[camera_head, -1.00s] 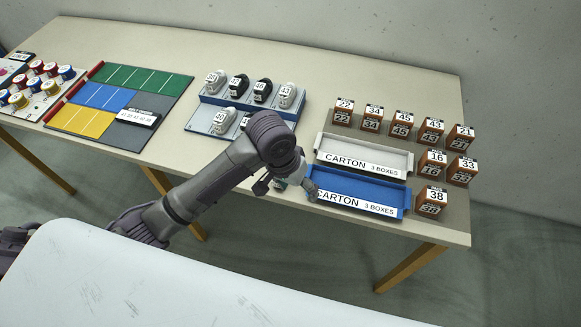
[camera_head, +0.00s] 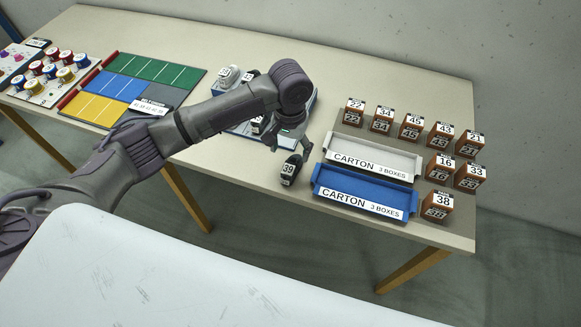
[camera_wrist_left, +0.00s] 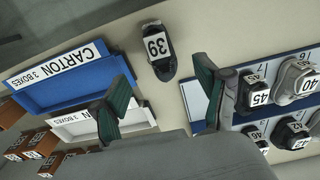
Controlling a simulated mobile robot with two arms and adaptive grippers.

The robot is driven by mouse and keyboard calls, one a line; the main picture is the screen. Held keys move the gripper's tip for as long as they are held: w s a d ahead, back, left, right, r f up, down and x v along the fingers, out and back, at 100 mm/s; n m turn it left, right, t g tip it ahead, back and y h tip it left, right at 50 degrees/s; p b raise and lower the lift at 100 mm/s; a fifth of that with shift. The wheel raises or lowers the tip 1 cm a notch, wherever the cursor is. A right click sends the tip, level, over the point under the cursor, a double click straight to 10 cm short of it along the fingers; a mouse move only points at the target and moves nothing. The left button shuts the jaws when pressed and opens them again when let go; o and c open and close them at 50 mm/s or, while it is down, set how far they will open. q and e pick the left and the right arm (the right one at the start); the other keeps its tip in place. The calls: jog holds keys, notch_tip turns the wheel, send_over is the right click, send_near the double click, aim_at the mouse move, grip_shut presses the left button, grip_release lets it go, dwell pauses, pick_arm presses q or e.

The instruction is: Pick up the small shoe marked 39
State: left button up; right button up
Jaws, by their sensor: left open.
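The small shoe marked 39 (camera_head: 291,171) is black with a white label. It stands on the table just left of the blue carton tray. It also shows in the left wrist view (camera_wrist_left: 159,52), beyond and between the two fingertips, apart from both. My left gripper (camera_head: 290,143) is above the table behind the shoe, partly hidden by its own arm. In the left wrist view the left gripper (camera_wrist_left: 162,92) has its green-padded fingers spread wide with nothing between them. My right gripper does not show.
A blue carton tray (camera_head: 362,178) and a white carton tray (camera_head: 400,170) lie right of the shoe. Several numbered brown boxes (camera_head: 437,206) stand farther right. A shoe rack (camera_head: 236,127) with numbered shoes is behind my left arm. Bare table lies around shoe 39.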

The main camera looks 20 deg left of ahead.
aim_at(290, 165)
pick_arm(q)
notch_tip(290, 165, down, 3)
jog(key=shift+r, duration=0.1)
notch_tip(290, 165, down, 4)
jog(key=shift+f+p, duration=0.1)
jog(key=shift+p, duration=0.65)
jog(key=shift+f, duration=0.45)
jog(key=c, duration=1.2)
jog(key=shift+r, duration=0.1)
jog(key=shift+c, duration=0.2)
